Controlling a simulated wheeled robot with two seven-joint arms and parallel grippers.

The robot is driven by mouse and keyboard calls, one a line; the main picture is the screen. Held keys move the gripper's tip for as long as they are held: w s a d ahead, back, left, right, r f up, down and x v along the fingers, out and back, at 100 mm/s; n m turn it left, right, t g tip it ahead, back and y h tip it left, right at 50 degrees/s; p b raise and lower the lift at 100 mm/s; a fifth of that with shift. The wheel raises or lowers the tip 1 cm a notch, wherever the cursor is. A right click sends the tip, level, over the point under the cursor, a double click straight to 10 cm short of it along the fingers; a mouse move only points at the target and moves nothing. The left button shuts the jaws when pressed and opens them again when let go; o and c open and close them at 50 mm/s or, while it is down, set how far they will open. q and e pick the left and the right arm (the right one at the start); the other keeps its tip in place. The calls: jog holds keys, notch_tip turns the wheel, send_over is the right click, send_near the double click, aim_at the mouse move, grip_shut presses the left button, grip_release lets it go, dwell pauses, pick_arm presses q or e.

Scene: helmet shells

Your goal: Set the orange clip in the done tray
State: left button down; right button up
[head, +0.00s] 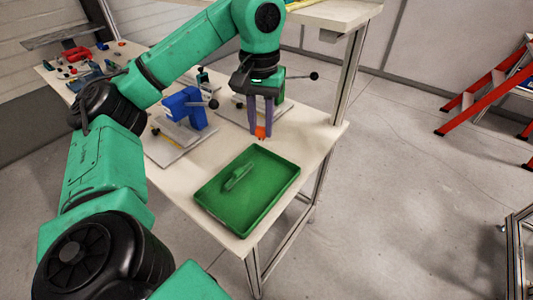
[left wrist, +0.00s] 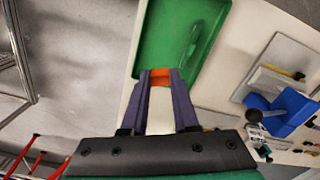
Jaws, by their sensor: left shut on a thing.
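The small orange clip (head: 260,132) is between the fingertips of my left gripper (head: 260,128). My left gripper is shut on it and holds it near the far corner of the green tray, beyond the tray's back edge. The clip also shows in the left wrist view (left wrist: 160,77), between the purple fingers of the left gripper (left wrist: 161,80). The green tray (head: 273,199) lies on the front end of the table, with a green handle-like piece (head: 238,177) on its floor. The tray also shows in the left wrist view (left wrist: 165,35). My right gripper is in neither view.
A blue clamp fixture (head: 187,107) on a pale plate stands left of the tray. A green fixture (head: 280,87) stands behind the left gripper. Several small parts lie at the table's far left end. A red ladder (head: 490,88) stands on the floor at right.

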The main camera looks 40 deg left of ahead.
pick_arm(q)
jog(key=shift+w+f+b, duration=0.1)
jog(key=shift+f+b, duration=0.5)
jog(key=shift+f, duration=0.15)
jog(key=f+b, duration=0.4)
jog(key=f, duration=0.1)
jog(key=s+f+b, duration=0.1)
jog(key=f+b, duration=0.3)
jog(key=f, duration=0.2)
jog(key=f+b, duration=0.4)
jog(key=f, duration=0.2)
jog(key=shift+s+f+b, duration=0.25)
jog(key=shift+b, duration=0.05)
jog(key=shift+w+f, duration=0.15)
jog(key=shift+f, duration=0.2)
jog(key=c, duration=0.7)
grip_release()
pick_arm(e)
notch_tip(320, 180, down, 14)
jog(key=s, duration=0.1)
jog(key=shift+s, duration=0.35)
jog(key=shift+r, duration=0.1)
